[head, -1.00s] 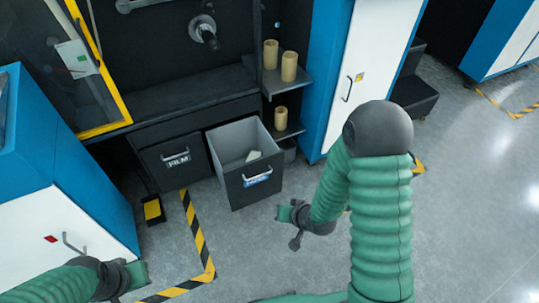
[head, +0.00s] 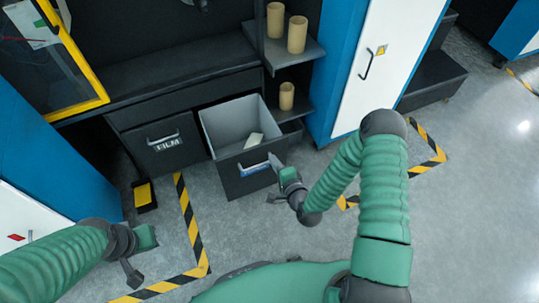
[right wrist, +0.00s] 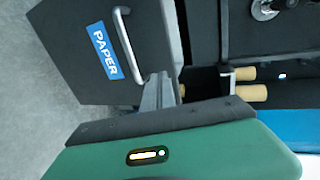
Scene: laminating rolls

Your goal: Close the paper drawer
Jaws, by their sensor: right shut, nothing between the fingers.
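The paper drawer (head: 236,184) stands pulled out of the dark cabinet in the head view, with a small pale item (head: 254,139) inside. Its dark front, blue PAPER label (right wrist: 104,52) and metal handle (right wrist: 129,42) show large in the right wrist view. My right gripper (head: 274,160) is at the right end of the drawer front, by the handle. Its fingers (right wrist: 159,90) are shut and empty, close to the handle's end; whether they touch is unclear. My left gripper (head: 146,240) is low at the left, away from the drawer; its jaws cannot be made out.
The film drawer (head: 160,148) is shut, left of the paper drawer. Shelves at the right hold tan rolls (head: 297,35). A white cabinet door (head: 388,50) stands further right. Striped tape (head: 187,220) marks the grey floor, which is clear before the drawer.

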